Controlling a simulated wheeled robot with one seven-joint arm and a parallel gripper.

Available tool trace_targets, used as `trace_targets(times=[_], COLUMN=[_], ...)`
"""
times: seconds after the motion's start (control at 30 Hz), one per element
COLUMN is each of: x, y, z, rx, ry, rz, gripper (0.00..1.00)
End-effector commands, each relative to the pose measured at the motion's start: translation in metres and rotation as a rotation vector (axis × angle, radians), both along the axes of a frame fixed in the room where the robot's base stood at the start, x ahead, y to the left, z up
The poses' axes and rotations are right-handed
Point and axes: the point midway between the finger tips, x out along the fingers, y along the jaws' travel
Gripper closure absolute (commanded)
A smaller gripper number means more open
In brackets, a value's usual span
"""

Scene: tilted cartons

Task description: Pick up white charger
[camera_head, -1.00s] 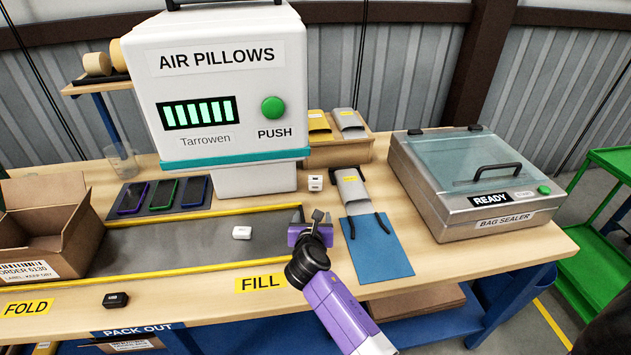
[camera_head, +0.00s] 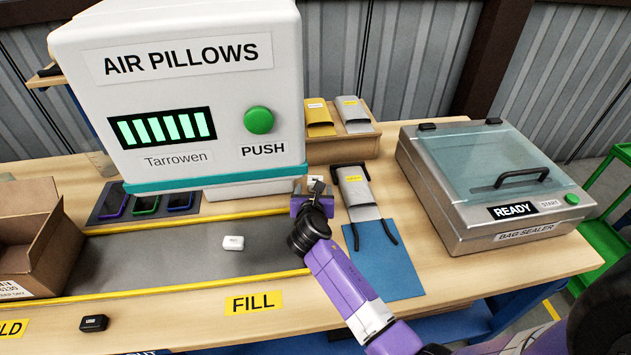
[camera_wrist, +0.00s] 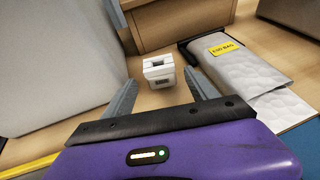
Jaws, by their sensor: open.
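A white charger, a small block with dark slots on its face, stands on the wooden bench between the air pillow machine and the padded bag. It shows in the wrist view (camera_wrist: 159,68), and its top is just visible behind my gripper in the head view (camera_head: 315,179). My gripper (camera_head: 314,187) is open and empty. In the wrist view its two fingers (camera_wrist: 159,82) point toward the charger, one to each side, with the charger slightly beyond the tips. I cannot tell that either finger touches it. The head view hides the charger's lower part.
A small white case (camera_head: 233,242) lies on the grey mat (camera_head: 150,260). The air pillow machine (camera_head: 190,95) rises close on the left. A padded bag in a holder (camera_head: 357,190) stands close on the right. A wooden bag rack (camera_head: 345,147) is behind. The bag sealer (camera_head: 490,185) is farther right.

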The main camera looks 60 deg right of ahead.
Motion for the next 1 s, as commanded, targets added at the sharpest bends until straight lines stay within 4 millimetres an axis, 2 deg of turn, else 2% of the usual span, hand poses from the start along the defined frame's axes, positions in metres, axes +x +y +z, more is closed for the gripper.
trace_targets(times=[0.5,0.83,1.0], x=[0.028,0.031,0.031], y=[-0.054,-0.058,-0.058], z=[-0.013,-0.015,-0.016], rx=[-0.001,0.000,0.000], ry=[-0.001,-0.001,-0.001], rz=[-0.001,0.000,0.000], gripper=[0.33,0.33,0.66])
